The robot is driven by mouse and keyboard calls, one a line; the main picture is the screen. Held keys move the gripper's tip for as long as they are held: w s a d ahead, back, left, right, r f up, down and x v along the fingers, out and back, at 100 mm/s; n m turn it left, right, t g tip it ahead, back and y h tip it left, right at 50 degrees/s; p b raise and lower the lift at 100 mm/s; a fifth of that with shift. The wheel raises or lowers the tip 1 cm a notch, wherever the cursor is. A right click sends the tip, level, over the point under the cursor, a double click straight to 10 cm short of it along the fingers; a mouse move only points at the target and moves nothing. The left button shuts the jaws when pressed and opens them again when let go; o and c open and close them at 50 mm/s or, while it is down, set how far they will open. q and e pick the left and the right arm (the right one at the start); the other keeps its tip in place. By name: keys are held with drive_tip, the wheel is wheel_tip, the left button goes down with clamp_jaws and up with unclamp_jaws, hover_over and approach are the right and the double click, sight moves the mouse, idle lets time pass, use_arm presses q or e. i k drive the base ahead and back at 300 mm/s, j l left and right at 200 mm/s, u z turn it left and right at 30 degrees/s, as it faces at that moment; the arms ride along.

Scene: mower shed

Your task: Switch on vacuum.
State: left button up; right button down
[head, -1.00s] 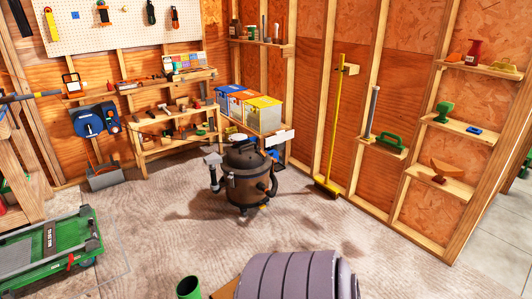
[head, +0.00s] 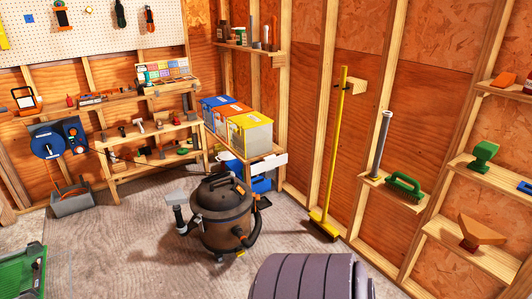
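The vacuum (head: 223,214) is a dark brown drum-shaped shop vacuum with a black lid and handle, standing upright on the floor in the middle of the head view. A hose curves down its right side, and a grey nozzle (head: 177,203) sits at its left. Its switch is too small to make out. Neither of my grippers shows in the head view.
A ribbed grey-purple cylinder (head: 308,277) fills the bottom centre, in front of the vacuum. A green mower part (head: 22,272) is at the lower left. A yellow broom (head: 336,155) leans on the right wall. Coloured boxes (head: 250,134) stand behind the vacuum. Floor left of the vacuum is clear.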

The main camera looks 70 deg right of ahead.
sight(238, 188)
drive_tip(key=k+l, duration=0.1)
drive_tip(key=l, duration=1.25)
drive_tip(key=k+l, duration=0.15)
drive_tip(key=l, duration=0.5)
drive_tip(key=k+l, duration=0.1)
drive_tip(key=l, duration=1.25)
drive_tip(key=k, duration=0.05)
